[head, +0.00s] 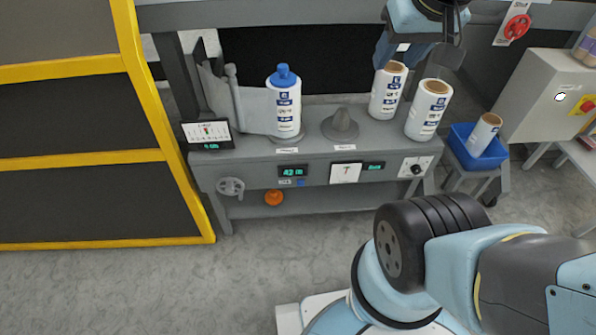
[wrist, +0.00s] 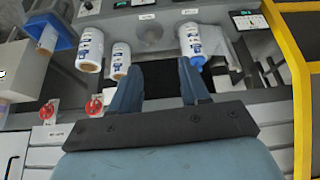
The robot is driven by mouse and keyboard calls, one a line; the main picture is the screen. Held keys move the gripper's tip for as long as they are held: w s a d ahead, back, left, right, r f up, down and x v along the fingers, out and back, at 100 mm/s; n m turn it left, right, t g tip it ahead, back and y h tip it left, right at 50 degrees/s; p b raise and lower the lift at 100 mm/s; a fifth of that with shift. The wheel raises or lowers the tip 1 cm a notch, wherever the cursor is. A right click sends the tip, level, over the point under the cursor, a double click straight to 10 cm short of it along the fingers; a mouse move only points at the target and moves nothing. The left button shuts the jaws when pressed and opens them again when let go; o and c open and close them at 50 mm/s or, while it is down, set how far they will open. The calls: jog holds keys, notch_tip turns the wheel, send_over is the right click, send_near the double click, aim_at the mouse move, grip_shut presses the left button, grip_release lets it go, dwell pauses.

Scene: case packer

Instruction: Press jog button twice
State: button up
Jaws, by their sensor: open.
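The grey bench (head: 310,160) carries a control strip on its front. A small blue button (head: 301,183) sits under the left green display (head: 293,171), beside a small label (head: 285,183) too small to read; I cannot confirm it is the jog button. A white panel (head: 345,173) and a black knob (head: 416,169) are farther right. My gripper (wrist: 160,65) is open and empty, with its blue fingers spread, above and behind the bench. It is partly cut off at the top of the head view. The blue button cannot be made out in the wrist view.
A blue-capped bottle (head: 285,100) stands by a grey curved guide (head: 240,100). A grey cone (head: 340,124) and two white bottles (head: 388,90) (head: 428,108) stand right. A blue bin (head: 477,147) and yellow-framed fence (head: 150,85) flank the bench. The front floor is partly clear.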

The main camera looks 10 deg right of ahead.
grip_shut()
dwell(1.5)
